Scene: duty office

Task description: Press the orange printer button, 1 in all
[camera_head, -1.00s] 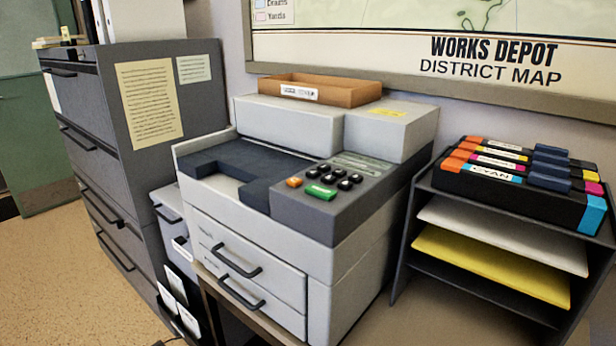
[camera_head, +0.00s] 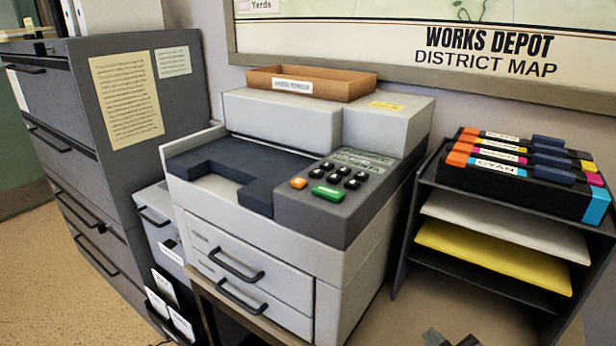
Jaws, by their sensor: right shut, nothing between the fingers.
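The orange printer button (camera_head: 299,183) is a small raised key at the left end of the dark control panel (camera_head: 300,212) on the grey printer (camera_head: 352,262). A wider green button (camera_head: 327,192) sits to its right, with several black keys (camera_head: 352,184) behind and beside it. Nothing covers the orange button. My right gripper (camera_head: 450,339) just shows as dark grey parts at the bottom edge, right of the printer and well apart from the button. It is shut and empty. My left gripper is not in view.
A brown tray (camera_head: 332,86) sits on top of the printer. A dark paper rack (camera_head: 412,245) with toner cartridges (camera_head: 520,160) stands to the right. A grey filing cabinet (camera_head: 190,110) stands to the left. The space above the control panel is clear.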

